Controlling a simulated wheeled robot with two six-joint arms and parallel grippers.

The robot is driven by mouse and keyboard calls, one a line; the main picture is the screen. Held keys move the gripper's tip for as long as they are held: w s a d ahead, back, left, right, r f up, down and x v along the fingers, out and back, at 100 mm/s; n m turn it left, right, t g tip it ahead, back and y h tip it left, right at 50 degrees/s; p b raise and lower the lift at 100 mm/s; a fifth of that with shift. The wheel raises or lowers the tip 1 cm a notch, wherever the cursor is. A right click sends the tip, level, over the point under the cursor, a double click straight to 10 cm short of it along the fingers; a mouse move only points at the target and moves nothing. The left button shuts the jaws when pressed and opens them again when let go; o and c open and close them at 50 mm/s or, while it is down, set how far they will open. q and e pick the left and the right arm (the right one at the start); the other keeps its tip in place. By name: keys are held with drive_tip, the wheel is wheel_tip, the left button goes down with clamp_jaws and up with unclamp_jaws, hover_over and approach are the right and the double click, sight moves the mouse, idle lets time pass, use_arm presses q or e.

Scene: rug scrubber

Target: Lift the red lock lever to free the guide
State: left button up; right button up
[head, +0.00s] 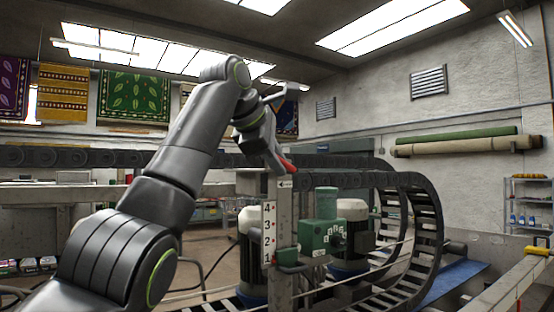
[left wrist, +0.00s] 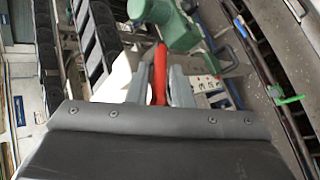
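The red lock lever (head: 288,165) shows as a small red piece at the top of the upright post with a white numbered scale (head: 269,232). In the left wrist view the lever (left wrist: 159,72) runs between the two fingers of my left gripper (left wrist: 159,88), with little or no gap on either side. My left gripper is shut on it. In the head view my left gripper (head: 280,160) is small and partly hidden behind its wrist. A green block (head: 318,241), which may be the guide, sits low on the post. My right gripper is out of view.
Black cable chains (head: 425,225) curve down right of the post. White-topped motors (head: 352,210) stand behind the green block. A grey beam (head: 60,195) crosses behind my arm. A yellow-edged rail (head: 515,280) runs at the lower right.

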use_arm(q)
drive_tip(key=shift+o, duration=1.2)
drive_tip(key=shift+s+a+r, duration=0.15)
drive_tip(key=shift+s+r, duration=0.1)
drive_tip(key=shift+s, duration=0.05)
drive_tip(key=b+v, duration=0.2)
drive_tip(key=v, duration=1.4)
drive_tip(key=shift+s+a, duration=0.15)
drive_tip(key=shift+a, duration=0.05)
drive_tip(key=shift+r, duration=0.1)
